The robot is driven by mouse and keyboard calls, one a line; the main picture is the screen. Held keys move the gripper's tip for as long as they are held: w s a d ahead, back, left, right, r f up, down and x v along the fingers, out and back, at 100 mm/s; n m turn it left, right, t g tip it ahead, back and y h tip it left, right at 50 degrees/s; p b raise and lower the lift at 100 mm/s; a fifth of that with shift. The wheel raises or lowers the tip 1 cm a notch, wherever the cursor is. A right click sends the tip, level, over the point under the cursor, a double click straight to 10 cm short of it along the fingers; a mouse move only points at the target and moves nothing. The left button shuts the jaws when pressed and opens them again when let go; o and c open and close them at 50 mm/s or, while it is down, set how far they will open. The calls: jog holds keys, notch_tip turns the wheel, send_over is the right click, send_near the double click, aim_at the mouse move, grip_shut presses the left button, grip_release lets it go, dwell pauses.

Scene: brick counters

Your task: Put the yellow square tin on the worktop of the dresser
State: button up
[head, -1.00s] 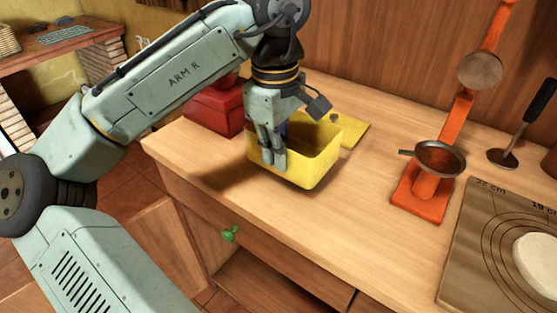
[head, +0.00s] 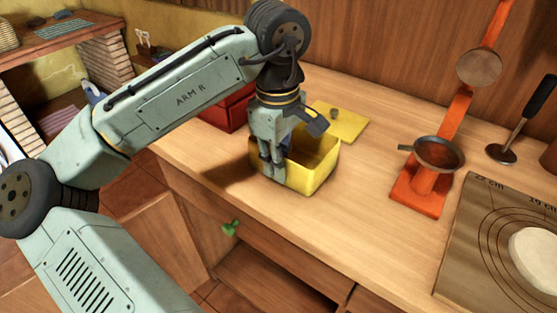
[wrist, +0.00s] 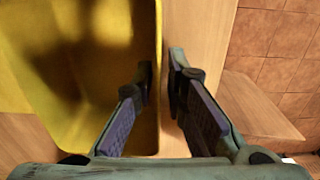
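The yellow square tin (head: 318,176) is open-topped and upright. It appears to rest on the wooden worktop of the dresser (head: 365,220), near the front edge. My gripper (head: 272,172) points down at the tin's left wall. In the wrist view the tin (wrist: 60,85) fills the left side. My gripper's fingers (wrist: 162,80) straddle its wall, one inside and one outside, with a narrow gap showing on each side of the wall. The tin's far-left part is hidden behind my gripper in the head view.
A yellow lid with a knob (head: 345,122) lies behind the tin. A red box (head: 228,112) stands behind my arm. An orange stand with a pan (head: 420,195) is to the right, then a marked board (head: 480,235). Worktop between tin and stand is clear.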

jog(key=shift+o, duration=1.1)
notch_tip(320, 180, up, 12)
jog(key=shift+r, duration=0.25)
jog(key=shift+s, duration=0.1)
